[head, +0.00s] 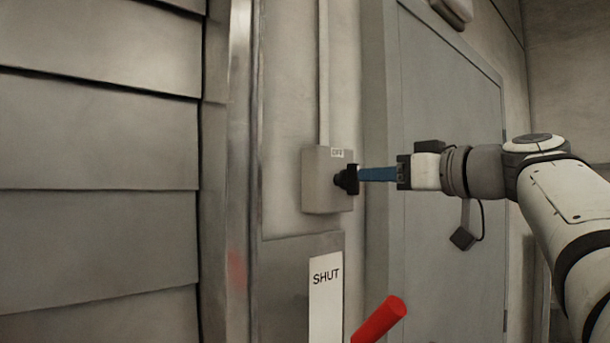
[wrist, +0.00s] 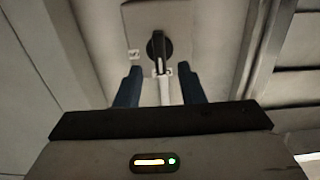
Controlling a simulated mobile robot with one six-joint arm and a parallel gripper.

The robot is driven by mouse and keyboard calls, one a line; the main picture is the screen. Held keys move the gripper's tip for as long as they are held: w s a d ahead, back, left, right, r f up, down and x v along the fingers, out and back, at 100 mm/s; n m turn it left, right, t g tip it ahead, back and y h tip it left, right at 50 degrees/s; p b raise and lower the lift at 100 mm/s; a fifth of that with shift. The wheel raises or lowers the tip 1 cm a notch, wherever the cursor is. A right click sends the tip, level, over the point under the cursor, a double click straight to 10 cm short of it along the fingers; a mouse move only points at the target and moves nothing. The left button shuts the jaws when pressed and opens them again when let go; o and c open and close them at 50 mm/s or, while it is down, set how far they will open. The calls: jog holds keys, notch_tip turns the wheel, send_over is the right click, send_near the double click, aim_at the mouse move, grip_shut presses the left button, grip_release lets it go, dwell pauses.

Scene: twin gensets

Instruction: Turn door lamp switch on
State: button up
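The door lamp switch is a grey box (head: 322,180) on the wall left of the door, with a black rotary knob (head: 346,180) on its front. In the wrist view the knob (wrist: 158,46) shows a black lever on a round base, with small white labels beside and below it. My gripper (head: 362,174) has blue fingers that point left at the knob. In the wrist view my gripper (wrist: 158,78) is open, one finger on each side of the lever's line. The fingertips are close to the knob; whether they touch it I cannot tell.
A grey door (head: 450,150) stands behind my arm, with a lamp fixture (head: 454,10) above it. A red handle (head: 380,318) sticks out below the switch, beside a plate marked SHUT (head: 326,295). A conduit (head: 323,75) runs up from the switch box.

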aim_at(353, 176)
jog(key=shift+p+x, duration=1.15)
jog(key=shift+x, duration=1.95)
jog(key=shift+c, duration=0.2)
grip_shut()
